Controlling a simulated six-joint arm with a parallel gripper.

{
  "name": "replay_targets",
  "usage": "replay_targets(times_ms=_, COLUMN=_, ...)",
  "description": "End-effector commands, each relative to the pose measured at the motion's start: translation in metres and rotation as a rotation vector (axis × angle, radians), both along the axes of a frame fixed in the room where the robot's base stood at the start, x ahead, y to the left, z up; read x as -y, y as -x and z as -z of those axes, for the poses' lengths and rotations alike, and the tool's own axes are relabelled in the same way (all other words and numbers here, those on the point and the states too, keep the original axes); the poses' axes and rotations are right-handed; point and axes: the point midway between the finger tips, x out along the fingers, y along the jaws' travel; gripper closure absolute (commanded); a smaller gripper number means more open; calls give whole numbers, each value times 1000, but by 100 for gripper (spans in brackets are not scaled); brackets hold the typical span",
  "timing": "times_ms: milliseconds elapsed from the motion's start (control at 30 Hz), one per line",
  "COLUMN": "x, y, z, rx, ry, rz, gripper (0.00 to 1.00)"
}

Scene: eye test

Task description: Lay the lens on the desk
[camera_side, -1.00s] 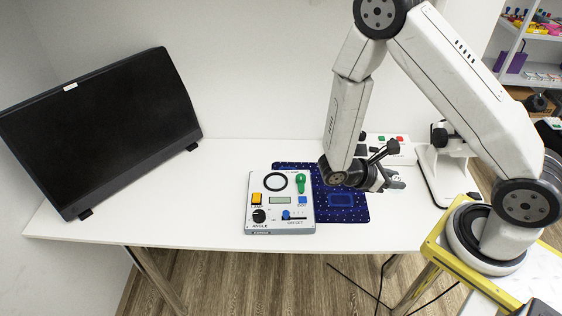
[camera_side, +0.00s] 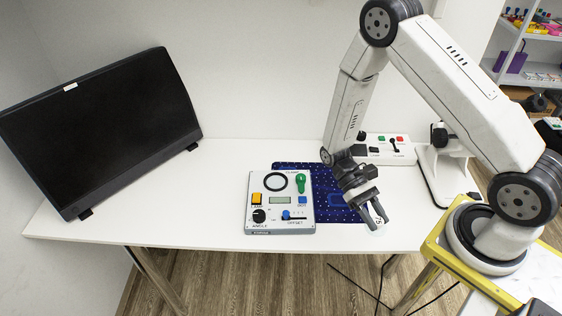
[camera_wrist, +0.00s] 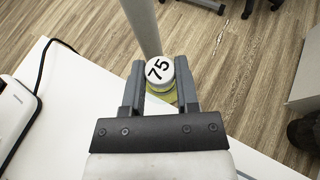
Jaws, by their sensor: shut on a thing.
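The exact height of the lens is hard to tell.
A switch panel (camera_side: 405,154) and a white stand (camera_side: 437,185) are behind and right. A black monitor (camera_side: 100,130) stands left. The desk between monitor and box is clear.

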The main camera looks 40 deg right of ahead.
Motion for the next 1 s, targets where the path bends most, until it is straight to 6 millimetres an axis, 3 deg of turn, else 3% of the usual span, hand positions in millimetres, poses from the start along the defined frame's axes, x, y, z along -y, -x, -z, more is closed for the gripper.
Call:
replay_targets(times_ms=500, x=-48, y=-68, z=10, rx=-1, ry=1, rz=641, gripper=100)
replay_targets(times_ms=767, x=-56, y=-118, z=9, rx=-1, ry=1, rz=960, gripper=100)
replay_targets(times_ms=1000, x=-51, y=-171, z=5, rx=-2, ry=1, rz=1256, gripper=100)
